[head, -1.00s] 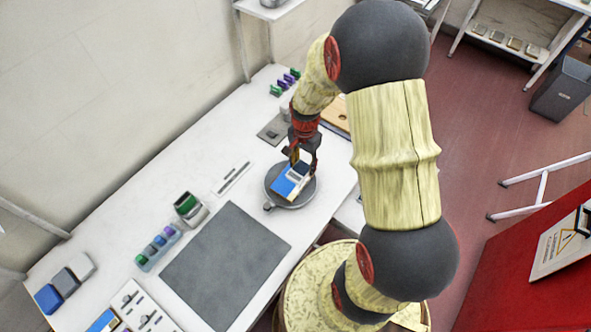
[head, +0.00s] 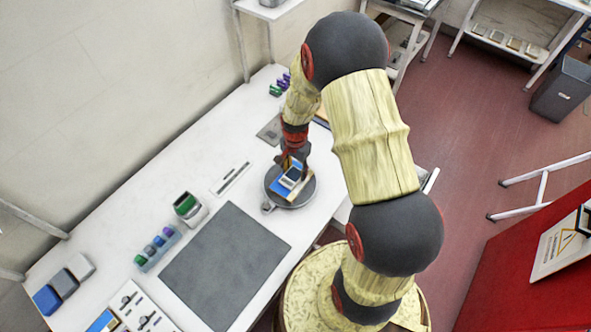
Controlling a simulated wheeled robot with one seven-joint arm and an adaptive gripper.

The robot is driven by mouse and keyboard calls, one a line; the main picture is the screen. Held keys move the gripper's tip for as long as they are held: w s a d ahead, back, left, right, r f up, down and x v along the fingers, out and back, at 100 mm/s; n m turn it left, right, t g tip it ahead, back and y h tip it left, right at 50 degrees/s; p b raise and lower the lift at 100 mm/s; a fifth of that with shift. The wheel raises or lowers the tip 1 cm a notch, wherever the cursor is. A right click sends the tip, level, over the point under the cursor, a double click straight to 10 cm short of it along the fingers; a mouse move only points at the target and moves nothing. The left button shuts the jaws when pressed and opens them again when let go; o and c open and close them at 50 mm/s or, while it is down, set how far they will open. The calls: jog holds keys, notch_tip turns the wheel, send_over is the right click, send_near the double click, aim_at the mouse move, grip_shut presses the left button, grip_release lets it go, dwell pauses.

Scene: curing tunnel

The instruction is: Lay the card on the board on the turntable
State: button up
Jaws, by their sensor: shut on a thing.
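The round grey turntable (head: 308,193) is on the white table, below my gripper (head: 294,166). A flat board (head: 279,188) with blue and tan parts showing lies on the turntable. My gripper points down and is shut on the small blue and white card (head: 291,177). The card is tilted in the picture and overlaps the board. I cannot tell whether it touches the board. The fingers partly hide the card's upper end.
A dark grey mat (head: 226,265) covers the table left of the turntable. A stamp (head: 189,208) and a rack of several small coloured stamps (head: 157,247) stand beside it. A wall (head: 110,90) bounds the table's back.

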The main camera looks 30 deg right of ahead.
jog(key=o, duration=1.1)
jog(key=shift+f, duration=0.1)
jog(key=shift+o, duration=0.2)
notch_tip(320, 180, up, 12)
jog(key=p, duration=0.1)
notch_tip(320, 180, up, 16)
jog(key=n+t, duration=0.2)
jog(key=n, duration=0.3)
send_over(296, 173)
jog(key=s+a, duration=0.4)
jog(key=a, duration=0.2)
jog(key=s+a+r+n+t, duration=0.1)
jog(key=s+a+r+n, duration=0.1)
jog(key=s+r+n, duration=0.2)
jog(key=s+a+r+n+t, duration=0.2)
jog(key=s+a+r+n, duration=0.1)
jog(key=s+r, duration=0.4)
jog(key=s+n, duration=0.1)
jog(key=s, duration=0.1)
jog(key=shift+s+a+n+t, duration=0.3)
jog(key=shift+s, duration=0.1)
